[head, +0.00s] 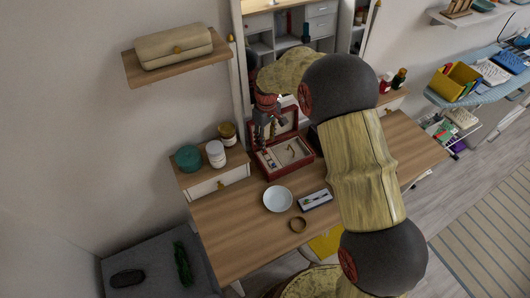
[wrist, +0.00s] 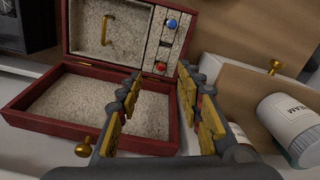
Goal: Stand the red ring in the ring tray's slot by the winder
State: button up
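An open red box (head: 271,174) stands at the back of the desk; its red rim also shows in the wrist view (wrist: 40,122). A pale strip with dark slots, apparently the ring tray (wrist: 152,48), runs along one side of it. A red stone, apparently the red ring (wrist: 160,67), is on the strip near a blue stone (wrist: 171,23). I cannot tell whether the red ring stands or lies. My gripper (wrist: 159,72) is open over the box, nothing visible between its fingers; it also shows in the head view (head: 264,140). A dark box, perhaps the winder (wrist: 28,25), is beside the red box.
A gold bangle (wrist: 108,28) is inside the red box. A small drawer unit (head: 222,180) with a white jar (head: 215,155) and a teal jar (head: 188,158) stands left. A white bowl (head: 278,199), a small tray (head: 316,200) and a brass ring-shaped piece (head: 298,225) lie in front.

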aim_at(265, 153)
jog(key=f+b, duration=0.1)
jog(key=f, duration=0.2)
jog(key=f+b, duration=0.1)
jog(key=f, duration=0.3)
jog(key=shift+w+a+f, duration=0.1)
jog(key=shift+w+a, duration=0.1)
jog(key=shift+c, duration=0.4)
jog(key=c, duration=0.7)
jog(key=shift+c, duration=0.6)
